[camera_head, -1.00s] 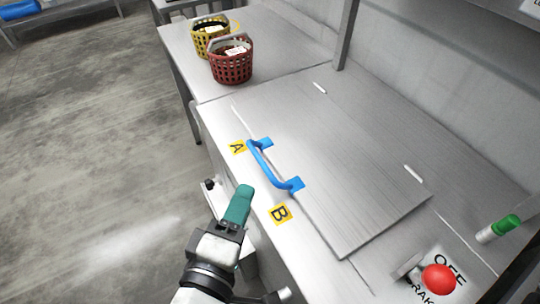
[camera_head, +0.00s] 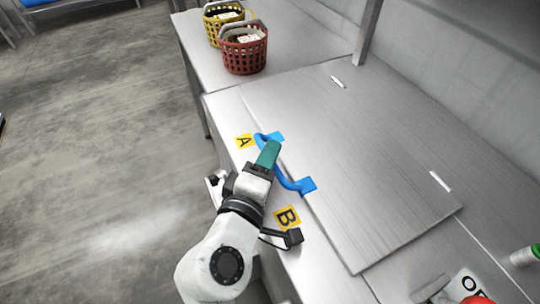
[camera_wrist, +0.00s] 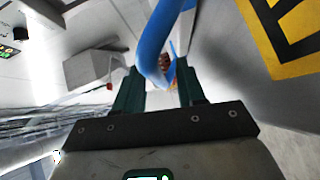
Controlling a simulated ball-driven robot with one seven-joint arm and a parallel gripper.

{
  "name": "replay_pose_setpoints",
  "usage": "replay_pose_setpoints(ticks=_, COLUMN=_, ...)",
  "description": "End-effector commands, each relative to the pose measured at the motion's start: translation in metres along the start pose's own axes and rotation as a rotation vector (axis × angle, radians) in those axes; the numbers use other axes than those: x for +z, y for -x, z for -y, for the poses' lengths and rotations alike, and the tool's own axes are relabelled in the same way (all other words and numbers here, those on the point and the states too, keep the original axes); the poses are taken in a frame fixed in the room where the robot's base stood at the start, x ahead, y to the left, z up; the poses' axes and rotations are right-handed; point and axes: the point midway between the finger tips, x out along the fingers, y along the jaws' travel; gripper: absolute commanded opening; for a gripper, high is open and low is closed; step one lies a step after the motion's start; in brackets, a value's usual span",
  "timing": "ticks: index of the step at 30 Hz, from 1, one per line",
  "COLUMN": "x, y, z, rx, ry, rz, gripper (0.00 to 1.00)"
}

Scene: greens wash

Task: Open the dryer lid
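The dryer lid (camera_head: 365,165) is a flat metal panel lying shut and level in the counter. A blue bar handle (camera_head: 288,182) is fixed along its left edge, between labels A (camera_head: 244,141) and B (camera_head: 287,218). My gripper (camera_head: 269,152) is at the handle, and its green fingers hide the handle's middle. In the wrist view, the two green fingers (camera_wrist: 160,72) stand apart, with the blue handle (camera_wrist: 156,42) reaching into the gap between their tips. I see space around the handle there; no firm grip shows.
A red basket (camera_head: 243,52) and a yellow basket (camera_head: 222,14) stand on the counter at the back. A red button (camera_head: 477,300) and a green-capped tube (camera_head: 527,256) are at the lower right. Open floor lies to the left.

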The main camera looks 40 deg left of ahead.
Motion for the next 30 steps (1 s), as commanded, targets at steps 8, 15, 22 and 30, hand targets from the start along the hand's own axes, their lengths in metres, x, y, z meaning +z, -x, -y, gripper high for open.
replay_pose_setpoints(ticks=8, x=0.0004, y=-0.0120, z=0.0000, rx=-0.001, ry=-0.001, rz=0.000, gripper=0.39)
replay_pose_setpoints(ticks=15, x=0.0003, y=-0.0117, z=0.0000, rx=-0.001, ry=-0.001, rz=0.000, gripper=0.34)
replay_pose_setpoints(ticks=22, x=0.0002, y=-0.0115, z=0.0001, rx=-0.001, ry=-0.001, rz=0.000, gripper=0.12)
replay_pose_setpoints(ticks=30, x=0.0001, y=-0.0114, z=0.0004, rx=-0.001, ry=-0.001, rz=0.000, gripper=0.00)
